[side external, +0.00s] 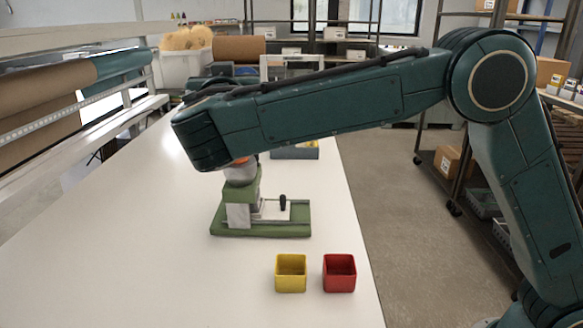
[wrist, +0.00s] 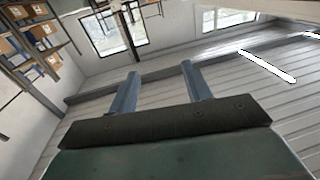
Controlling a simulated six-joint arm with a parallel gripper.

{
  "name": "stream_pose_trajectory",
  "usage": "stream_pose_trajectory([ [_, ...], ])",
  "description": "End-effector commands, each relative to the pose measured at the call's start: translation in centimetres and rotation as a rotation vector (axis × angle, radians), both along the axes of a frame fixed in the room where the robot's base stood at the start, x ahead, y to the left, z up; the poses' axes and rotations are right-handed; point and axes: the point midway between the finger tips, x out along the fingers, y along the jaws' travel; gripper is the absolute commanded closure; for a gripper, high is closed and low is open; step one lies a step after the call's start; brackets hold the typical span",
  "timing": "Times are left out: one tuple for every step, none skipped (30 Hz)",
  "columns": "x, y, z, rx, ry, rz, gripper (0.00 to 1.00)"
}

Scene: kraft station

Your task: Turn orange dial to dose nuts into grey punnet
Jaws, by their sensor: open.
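A green dispenser (side external: 270,232) with a pale grey body stands on the white table in the side view. A small piece of orange (side external: 240,161), likely the dial, shows at its top just under my arm, which hides the rest. A small black knob stands on the dispenser's base. I cannot make out a grey punnet for certain. My gripper (wrist: 160,70) is open and empty in the wrist view, its two blue-grey fingers apart and facing the room's walls and windows. In the side view my arm hides the gripper.
A yellow punnet (side external: 291,274) and a red punnet (side external: 340,274) stand empty in front of the dispenser, near the table's right edge. A grey bin (side external: 295,153) sits behind it. The table (side external: 110,250) is clear at left. Shelves stand beyond the aisle.

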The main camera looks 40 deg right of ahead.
Motion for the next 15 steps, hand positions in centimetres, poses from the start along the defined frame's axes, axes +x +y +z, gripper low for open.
stream_pose_trajectory([
  [-0.6,0.4,-1.0,-0.008,0.002,0.019,0.51],
  [-0.8,0.6,-1.6,-0.01,0.0,0.03,0.51],
  [-1.2,0.8,-2.3,-0.012,-0.002,0.044,0.51],
  [-1.5,1.0,-2.8,-0.013,-0.004,0.055,0.51],
  [-1.9,1.1,-3.3,-0.014,-0.005,0.067,0.51],
  [-2.3,1.3,-4.0,-0.015,-0.008,0.082,0.51],
  [-2.7,1.4,-4.5,-0.016,-0.008,0.093,0.51],
  [-3.0,1.5,-5.0,-0.017,-0.008,0.105,0.51],
  [-3.5,1.7,-5.7,-0.018,-0.01,0.123,0.51],
  [-3.9,1.8,-6.2,-0.018,-0.01,0.135,0.51],
  [-4.2,1.9,-6.8,-0.017,-0.009,0.147,0.51],
  [-4.7,1.9,-7.4,-0.017,-0.01,0.165,0.51],
  [-5.1,2.0,-7.9,-0.016,-0.009,0.178,0.51],
  [-5.6,2.0,-8.4,-0.015,-0.008,0.191,0.51],
  [-6.1,2.1,-9.0,-0.015,-0.007,0.209,0.51],
])
